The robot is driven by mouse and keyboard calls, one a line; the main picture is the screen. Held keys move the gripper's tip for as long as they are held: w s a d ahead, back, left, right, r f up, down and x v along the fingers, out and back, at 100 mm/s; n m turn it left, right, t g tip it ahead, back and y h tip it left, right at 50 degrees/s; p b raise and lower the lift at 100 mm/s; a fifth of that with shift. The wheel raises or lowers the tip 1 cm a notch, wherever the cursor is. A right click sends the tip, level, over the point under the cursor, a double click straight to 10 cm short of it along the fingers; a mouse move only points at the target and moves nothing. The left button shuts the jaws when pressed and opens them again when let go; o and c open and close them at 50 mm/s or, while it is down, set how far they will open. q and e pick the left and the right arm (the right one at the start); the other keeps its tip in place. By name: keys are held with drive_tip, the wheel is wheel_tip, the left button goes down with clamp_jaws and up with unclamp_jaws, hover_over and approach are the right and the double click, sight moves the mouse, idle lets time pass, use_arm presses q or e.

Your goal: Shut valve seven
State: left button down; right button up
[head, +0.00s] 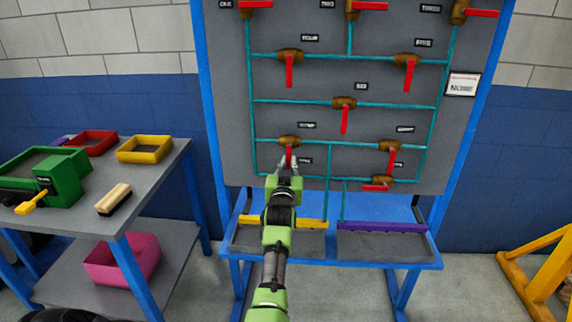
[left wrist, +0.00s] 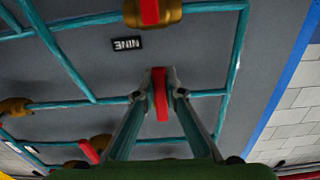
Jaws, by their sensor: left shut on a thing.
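A grey panel (head: 300,90) carries teal pipes and brass valves with red handles. The valve (head: 289,140) at the lower left, under a small label (head: 307,125), sits on a horizontal pipe. Its red handle (head: 289,154) points down, across the pipe. My left gripper (head: 288,165) comes from below and is shut on this handle. In the left wrist view the fingers (left wrist: 160,88) pinch the red handle (left wrist: 162,108); the valve body is hidden there. That view is upside down and shows a NINE label (left wrist: 127,44) by another brass valve (left wrist: 150,12). My right gripper is not in view.
Other valves crowd near, including one at the right (head: 390,146) and a low one (head: 380,180) with its handle sideways. A blue ledge (head: 300,262) stands below. A cart (head: 160,190) with bins is at the left, a yellow frame (head: 540,270) at the right.

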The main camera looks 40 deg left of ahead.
use_arm(q)
drive_tip(key=shift+d, duration=0.1)
drive_tip(key=shift+n, duration=0.3)
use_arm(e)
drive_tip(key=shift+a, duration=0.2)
use_arm(q)
drive_tip(key=c, duration=2.1)
unclamp_jaws()
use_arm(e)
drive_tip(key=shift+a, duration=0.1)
